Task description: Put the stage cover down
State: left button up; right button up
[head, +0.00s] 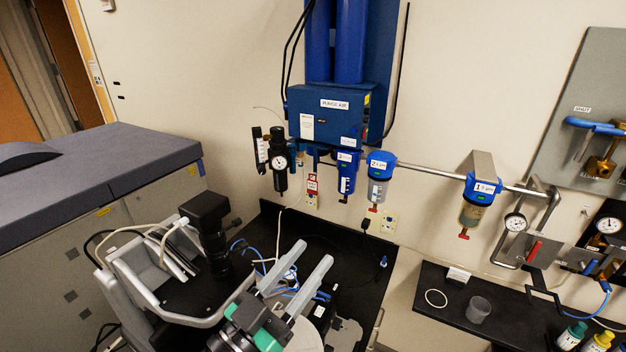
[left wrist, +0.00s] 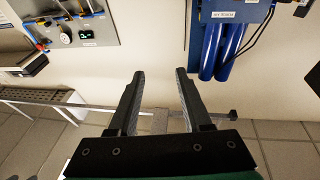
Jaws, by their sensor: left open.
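The stylus profiler (head: 190,290) stands on the black bench, with a light grey frame, a black top plate and a black camera-like head. I cannot tell for sure which part is the stage cover; the grey frame around the black plate may be it. A pale round surface (head: 308,337) shows partly behind my left gripper. My left gripper (head: 313,252) is open, just right of the profiler, its two grey fingers pointing up and away. In the left wrist view the gripper (left wrist: 160,73) is empty, fingers apart. My right gripper does not show.
Blue cables (head: 262,262) lie on the black bench (head: 350,285) behind the gripper. Blue air filters (head: 345,172) and a gauge hang on the wall. A black shelf (head: 530,325) at right holds a clear cup (head: 478,309) and bottles. A grey cabinet (head: 120,175) stands at left.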

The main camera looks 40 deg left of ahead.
pick_arm(q)
jog(key=s+d+r+m+t+h, duration=0.1)
jog(key=s+d+r+t+h, duration=0.1)
jog(key=r, duration=1)
jog(key=s+d+r+t+h, duration=0.1)
jog(key=d+r+t, duration=0.3)
jog(key=r, duration=0.9)
jog(key=shift+s+m+h, duration=0.4)
jog(key=shift+s, duration=0.4)
